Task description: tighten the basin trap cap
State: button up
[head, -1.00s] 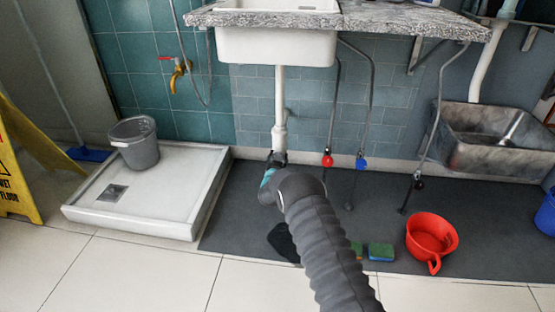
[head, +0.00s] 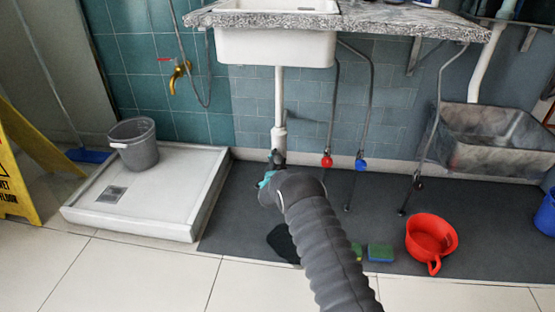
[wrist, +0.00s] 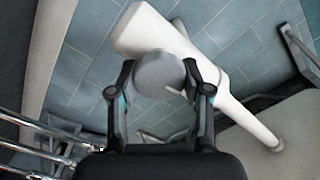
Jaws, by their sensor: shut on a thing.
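The basin trap is a white body (head: 279,137) hanging on a white pipe under the basin (head: 275,48); it also shows in the wrist view (wrist: 151,35). Its cap (wrist: 159,75) is a round grey disc at the near end of the trap. My gripper (wrist: 162,78) is shut on the cap, with one finger on each side of its rim. In the head view my gripper (head: 277,158) is at the bottom of the trap, and my wrist hides the cap there.
Two hoses with a red valve (head: 326,161) and a blue valve (head: 361,164) hang right of the trap. A shower tray (head: 150,190) with a grey bucket (head: 135,145) stands left. A red pot (head: 431,239) and a sponge (head: 380,253) lie on the dark mat (head: 330,215).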

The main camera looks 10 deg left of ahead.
jog(key=shift+r, duration=0.1)
dwell(0.3)
jog(key=o, duration=1.1)
jog(key=shift+d, duration=0.1)
jog(key=shift+o, duration=0.2)
jog(key=shift+s, duration=0.25)
jog(key=s, duration=1.1)
jog(key=shift+s+a, duration=0.25)
jog(key=shift+a, duration=0.05)
